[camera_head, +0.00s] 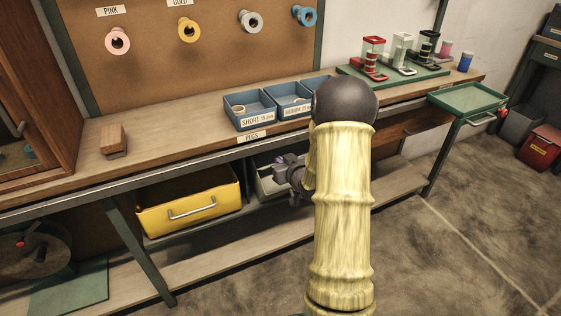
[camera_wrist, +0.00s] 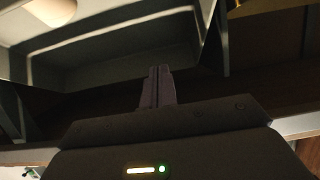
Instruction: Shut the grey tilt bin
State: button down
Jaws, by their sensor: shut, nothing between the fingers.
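The grey tilt bin (camera_head: 266,184) hangs under the workbench, right of the yellow bin. Its inside shows, so it stands tilted open; my arm and gripper hide its right part. In the wrist view the grey bin (camera_wrist: 110,50) fills the upper left, with its rim and hollow inside showing and a pale rounded thing at the top left corner. My gripper (camera_head: 283,170) is at the bin's front in the head view. In the wrist view its fingers (camera_wrist: 158,72) are together and empty, close to the bin's edge. I cannot tell whether they touch it.
A yellow bin (camera_head: 190,206) with a handle is just left. The workbench edge (camera_head: 200,165) runs above both bins, and a lower shelf (camera_head: 225,248) runs below. A green tray (camera_head: 468,100) juts out at the right.

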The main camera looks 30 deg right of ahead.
jog(key=shift+s+d, duration=0.1)
jog(key=s+a+r+g, duration=0.2)
jog(key=s+a+g, duration=0.4)
jog(key=s+a, duration=0.5)
jog(key=s+a+r+g, duration=0.1)
jog(key=s+a+g, duration=0.4)
jog(key=s+a, duration=0.65)
jog(key=w+d+p+v, duration=0.1)
jog(key=w+p+v, duration=0.1)
jog(key=p+v, duration=0.9)
jog(key=w+d+r+p+v, duration=0.1)
jog(key=w+p+v, duration=0.1)
jog(key=p+v, duration=1)
jog(key=w+d+r+p+v, duration=0.1)
jog(key=w+p+v, duration=0.2)
jog(key=p+v, duration=0.9)
jog(key=shift+d+g+p, duration=0.3)
jog(key=shift+p, duration=0.1)
jog(key=shift+r, duration=0.1)
jog(key=c, duration=2.2)
grip_release()
jog(key=c, duration=1.5)
grip_release()
